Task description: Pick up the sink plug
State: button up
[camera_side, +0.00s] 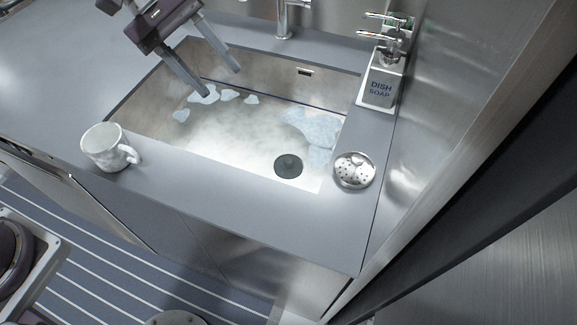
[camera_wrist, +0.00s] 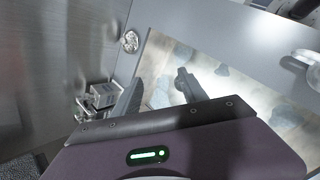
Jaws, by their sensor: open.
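The sink plug (camera_side: 288,168) is a dark grey round disc with a small knob. In the side view it lies on the sink floor, near the front right. My gripper (camera_side: 220,82) is open and empty above the back left of the sink, well apart from the plug. In the wrist view the open fingers of my gripper (camera_wrist: 160,78) reach over the sink. A dark blob beyond them there may be the plug, but I cannot tell it surely from the patches around it.
The sink (camera_side: 155,143) holds cloudy water with pale foam patches. A round strainer (camera_side: 354,170) lies on the right counter and a marbled mug (camera_side: 105,148) stands front left. A dish soap bottle (camera_side: 381,82) and a faucet (camera_side: 284,18) stand behind. A metal wall rises at right.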

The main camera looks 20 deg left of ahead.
jog(key=w+d+f+n+h, duration=0.1)
jog(key=w+f+n+h, duration=0.1)
jog(key=w+f+n, duration=0.3)
jog(key=w+d+f+h, duration=0.1)
jog(key=w+d+f, duration=0.15)
jog(key=f, duration=0.45)
jog(key=n+t+h, duration=0.2)
jog(key=n+t, duration=0.1)
jog(key=n, duration=0.5)
send_near(287, 160)
jog(key=x, duration=0.3)
jog(key=shift+w, duration=0.3)
jog(key=x, duration=0.7)
jog(key=shift+s+d+f, duration=0.1)
jog(key=shift+s+d, duration=0.1)
grip_shut()
